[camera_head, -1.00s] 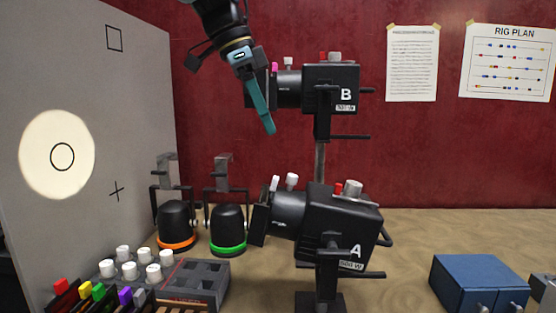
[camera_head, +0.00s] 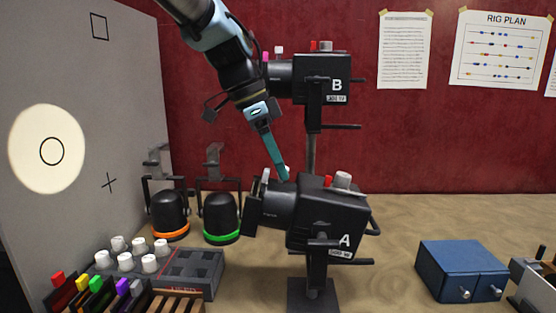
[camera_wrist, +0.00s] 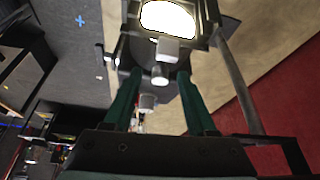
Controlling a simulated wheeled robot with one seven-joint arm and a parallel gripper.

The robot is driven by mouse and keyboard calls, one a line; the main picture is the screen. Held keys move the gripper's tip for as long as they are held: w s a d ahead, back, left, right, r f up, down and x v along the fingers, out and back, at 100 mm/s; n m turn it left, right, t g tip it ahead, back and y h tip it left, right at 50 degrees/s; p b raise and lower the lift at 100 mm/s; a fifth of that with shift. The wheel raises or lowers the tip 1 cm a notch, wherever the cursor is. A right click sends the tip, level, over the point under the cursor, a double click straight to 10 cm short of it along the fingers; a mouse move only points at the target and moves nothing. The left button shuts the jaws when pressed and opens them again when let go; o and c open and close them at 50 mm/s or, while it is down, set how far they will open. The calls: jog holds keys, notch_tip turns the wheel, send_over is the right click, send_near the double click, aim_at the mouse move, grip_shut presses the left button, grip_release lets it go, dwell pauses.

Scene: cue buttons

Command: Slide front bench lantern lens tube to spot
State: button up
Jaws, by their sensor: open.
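The lower black lantern A (camera_head: 327,222) stands on a post at the front, its lens tube (camera_head: 283,207) pointing left. In the wrist view the lantern's lit front (camera_wrist: 167,18) shows at the top, with pale knobs (camera_wrist: 160,73) below it. My gripper (camera_head: 285,174) points down at the top of the lens tube, by its knobs. In the wrist view my gripper (camera_wrist: 157,74) is open, with the knobs between its teal fingers; contact cannot be told. The fingertip partly hides a knob in the head view. A bright round light patch (camera_head: 25,150) surrounds a circle mark on the grey board.
Lantern B (camera_head: 321,80) sits above A, close to my arm. Two black lamps with orange (camera_head: 170,215) and green (camera_head: 221,218) rings stand left of A. A panel of white knobs (camera_head: 138,256) and coloured sliders is front left. A blue box (camera_head: 460,270) is at right.

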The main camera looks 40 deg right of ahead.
jog(key=shift+c, duration=0.4)
grip_shut()
dwell(0.9)
